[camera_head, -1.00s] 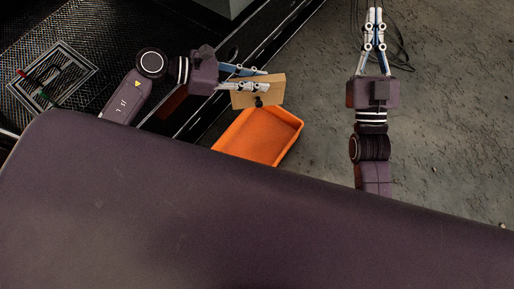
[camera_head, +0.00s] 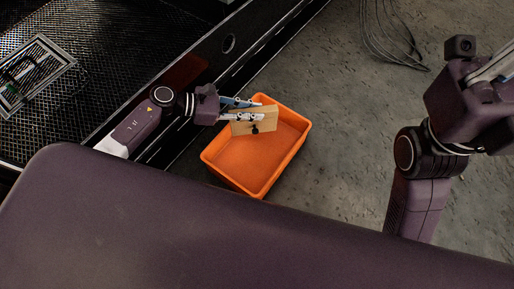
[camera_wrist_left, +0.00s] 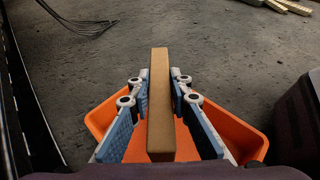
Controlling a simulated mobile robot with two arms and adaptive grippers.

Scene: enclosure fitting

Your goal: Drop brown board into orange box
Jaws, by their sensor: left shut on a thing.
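The brown board (camera_head: 262,122) is a flat light-brown piece with a small dark part on its face. My left gripper (camera_head: 250,109) is shut on it. In the left wrist view the board (camera_wrist_left: 160,105) stands on edge between the two blue-padded fingers (camera_wrist_left: 160,100). The orange box (camera_head: 245,160) is an open shallow tray on the floor. The board is over the upper part of the box in the head view, and the box (camera_wrist_left: 245,137) shows below the fingers in the wrist view. My right gripper (camera_head: 500,65) is partly in view at the right edge; its fingertips are cut off.
A dark textured bench (camera_head: 90,75) with a metal frame (camera_head: 35,75) lies at the left. Dark cables (camera_head: 390,40) lie on the grey floor at the top. The floor right of the box is bare.

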